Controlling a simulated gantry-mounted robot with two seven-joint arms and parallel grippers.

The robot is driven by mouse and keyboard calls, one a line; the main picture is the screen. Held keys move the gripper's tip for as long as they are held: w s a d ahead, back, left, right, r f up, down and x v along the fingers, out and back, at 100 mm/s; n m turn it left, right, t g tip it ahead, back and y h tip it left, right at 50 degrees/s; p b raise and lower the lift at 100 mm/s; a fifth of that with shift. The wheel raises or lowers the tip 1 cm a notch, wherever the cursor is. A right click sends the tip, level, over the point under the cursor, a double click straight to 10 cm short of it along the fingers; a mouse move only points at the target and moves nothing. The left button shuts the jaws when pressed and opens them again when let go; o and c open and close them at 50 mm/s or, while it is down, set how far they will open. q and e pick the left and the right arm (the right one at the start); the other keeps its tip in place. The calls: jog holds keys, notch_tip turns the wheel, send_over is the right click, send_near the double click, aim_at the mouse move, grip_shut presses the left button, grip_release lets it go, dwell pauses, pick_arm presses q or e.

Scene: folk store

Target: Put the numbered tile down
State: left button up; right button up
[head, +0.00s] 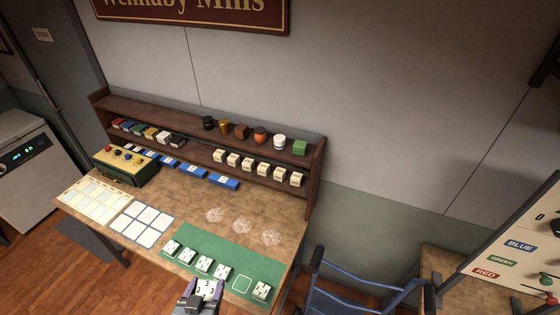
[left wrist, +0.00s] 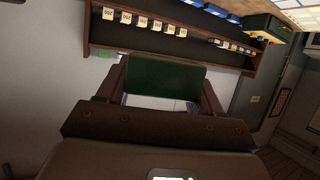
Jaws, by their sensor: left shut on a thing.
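My left gripper (head: 205,291) is at the front edge of the green mat (head: 222,252) in the head view. It is shut on a white numbered tile (head: 207,286), whose face seems to carry 3s. In the left wrist view the tile's dark green back (left wrist: 162,78) shows between the two fingers (left wrist: 162,92). Several white tiles stand in a slanting row on the mat, from the left one (head: 171,247) to the right one (head: 262,291). An empty white-outlined slot (head: 242,284) lies just left of the rightmost tile. I cannot tell whether the held tile touches anything. My right gripper is out of view.
A shelf (head: 312,172) with small goods stands behind. A blue chair (head: 365,285) is at the right.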

pick_arm(q)
jog(key=w+d+f+m+h+b, duration=0.1)
jog(key=d+f+b, duration=0.3)
jog(key=f, duration=0.4)
jog(key=w+d+f+m+h+b, duration=0.1)
jog(key=w+d+f+b, duration=0.1)
jog(key=d+f+b, duration=0.4)
jog(key=w+d+f+m+h+b, duration=0.1)
jog(key=w+d+f+b, duration=0.3)
jog(key=w+f+b, duration=0.5)
jog(key=w+h+b, duration=0.1)
jog(key=b, duration=0.5)
jog(key=shift+d+m+g, duration=0.2)
jog(key=shift+m+g, duration=0.1)
jog(key=shift+w, duration=0.1)
